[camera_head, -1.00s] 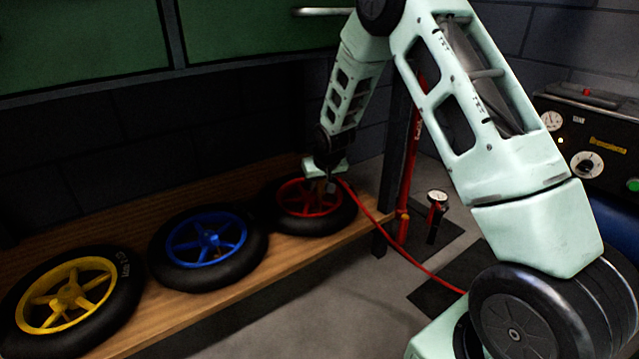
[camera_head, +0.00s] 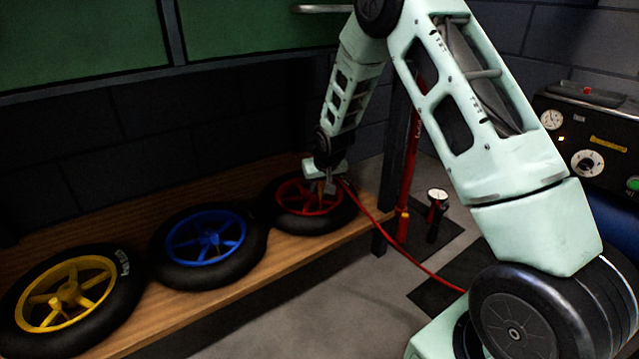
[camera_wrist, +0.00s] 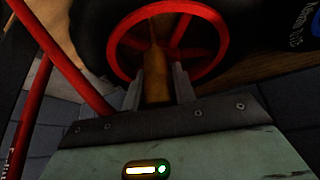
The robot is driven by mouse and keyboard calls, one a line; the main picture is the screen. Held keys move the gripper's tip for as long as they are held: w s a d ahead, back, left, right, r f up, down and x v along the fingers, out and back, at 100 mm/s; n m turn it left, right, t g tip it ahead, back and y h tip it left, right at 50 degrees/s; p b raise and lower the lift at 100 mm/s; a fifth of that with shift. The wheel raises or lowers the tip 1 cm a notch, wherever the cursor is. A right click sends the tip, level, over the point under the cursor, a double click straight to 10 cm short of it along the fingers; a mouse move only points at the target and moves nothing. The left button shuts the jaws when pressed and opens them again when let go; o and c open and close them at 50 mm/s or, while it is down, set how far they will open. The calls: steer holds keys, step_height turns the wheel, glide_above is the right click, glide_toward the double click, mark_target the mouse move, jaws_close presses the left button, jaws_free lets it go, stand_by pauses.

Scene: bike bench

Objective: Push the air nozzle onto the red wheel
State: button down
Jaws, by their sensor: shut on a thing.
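The red wheel (camera_head: 283,220) lies flat at the right end of the wooden bench, black tyre around a red spoked rim. Its red rim (camera_wrist: 221,48) fills the top of the wrist view. My gripper (camera_head: 326,186) is over this wheel, its fingers pointing down toward the rim. In the wrist view my gripper (camera_wrist: 160,78) is shut on the brass-coloured air nozzle (camera_wrist: 157,90). The nozzle's narrow tip points toward the wheel's inside, among the spokes. The valve is not clearly visible, and I cannot tell whether the tip touches it.
A blue wheel (camera_head: 180,274) and a yellow wheel (camera_head: 118,305) lie to the left on the bench (camera_head: 250,268). A red hose (camera_head: 400,253) runs from near my gripper across the floor. A red stand (camera_head: 408,180), a gauge (camera_head: 437,197) and a compressor panel (camera_head: 588,135) are on the right.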

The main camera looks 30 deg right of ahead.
steer(key=shift+f+b, duration=0.4)
steer(key=shift+f, duration=0.8)
steer(key=c, duration=1.1)
jaws_free()
steer(key=shift+o, duration=0.2)
steer(key=p+v, duration=0.9)
steer(key=v, duration=0.8)
steer(key=shift+s+r+p, duration=0.15)
steer(key=shift+s+p, duration=0.05)
steer(key=shift+p, duration=0.1)
